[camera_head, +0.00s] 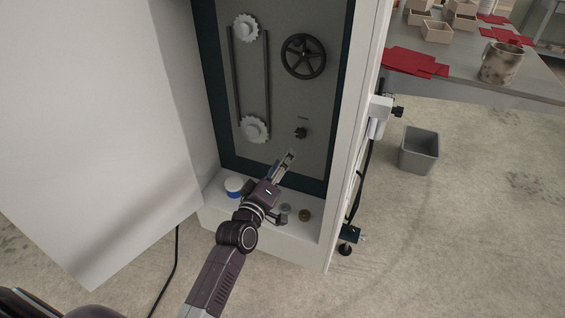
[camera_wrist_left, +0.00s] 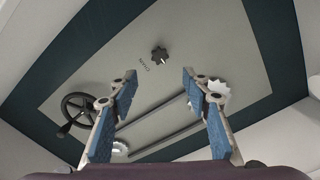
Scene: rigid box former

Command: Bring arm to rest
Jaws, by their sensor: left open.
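My left arm reaches up from the bottom of the head view into an open white cabinet. Its gripper (camera_head: 285,163) is in front of the grey inner panel (camera_head: 275,90), just below and left of a small black knob (camera_head: 301,133). In the left wrist view the gripper (camera_wrist_left: 160,95) is open, with two blue-padded fingers apart and nothing between them. The black knob (camera_wrist_left: 160,53) shows beyond the fingertips, apart from them. My right gripper is in neither view.
The panel carries a black handwheel (camera_head: 303,56) and two white sprockets (camera_head: 255,129). A blue-and-white container (camera_head: 234,187) and small round pieces (camera_head: 305,215) sit on the cabinet floor. The open door (camera_head: 100,130) stands at left. A grey bin (camera_head: 419,150) stands right.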

